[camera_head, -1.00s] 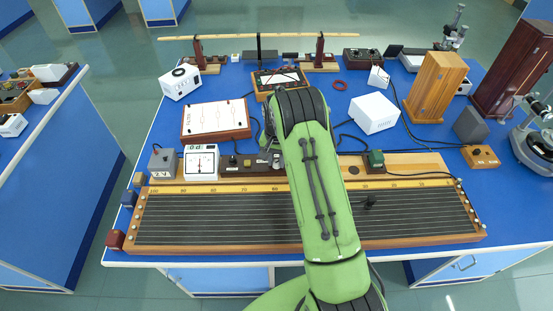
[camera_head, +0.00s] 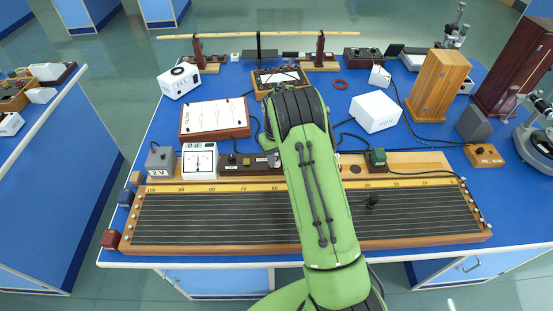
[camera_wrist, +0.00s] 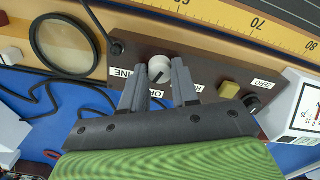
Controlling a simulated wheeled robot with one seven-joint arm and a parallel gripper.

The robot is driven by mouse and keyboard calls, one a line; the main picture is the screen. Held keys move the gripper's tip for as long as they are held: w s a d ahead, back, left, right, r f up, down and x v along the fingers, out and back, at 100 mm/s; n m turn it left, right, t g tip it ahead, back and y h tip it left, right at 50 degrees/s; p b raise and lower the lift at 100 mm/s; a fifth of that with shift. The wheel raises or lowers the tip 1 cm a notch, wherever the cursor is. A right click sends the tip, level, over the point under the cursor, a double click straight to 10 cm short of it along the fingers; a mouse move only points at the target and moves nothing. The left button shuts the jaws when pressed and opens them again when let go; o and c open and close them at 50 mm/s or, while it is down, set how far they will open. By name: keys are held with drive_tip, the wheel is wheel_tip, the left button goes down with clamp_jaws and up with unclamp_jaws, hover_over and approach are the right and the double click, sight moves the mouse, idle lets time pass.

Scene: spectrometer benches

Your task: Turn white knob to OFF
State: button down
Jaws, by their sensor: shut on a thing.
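The white knob (camera_wrist: 160,69) is round, with a dark pointer line, and stands on a dark brown panel (camera_wrist: 207,72) in the wrist view. The line slants between the knob's middle and its lower left edge. My gripper (camera_wrist: 157,77) is shut on the knob, one grey finger on each side. White labels lie around the knob; one reads partly "INE", and the one below is partly hidden by my fingers.
In the wrist view, a tan square button (camera_wrist: 229,89) and a black knob (camera_wrist: 252,102) are right of my gripper, near a white meter (camera_wrist: 300,108). A round lens (camera_wrist: 65,44) is at left. The long wire board (camera_head: 200,215) lies in front in the head view.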

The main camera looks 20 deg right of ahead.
sight(276, 161)
drive_tip(key=shift+n+b, duration=0.35)
drive_tip(key=shift+n, duration=1.55)
drive_tip(key=c, duration=0.8)
unclamp_jaws()
drive_tip(key=shift+c, duration=0.2)
wheel_tip(276, 161, up, 16)
drive_tip(key=p, duration=0.2)
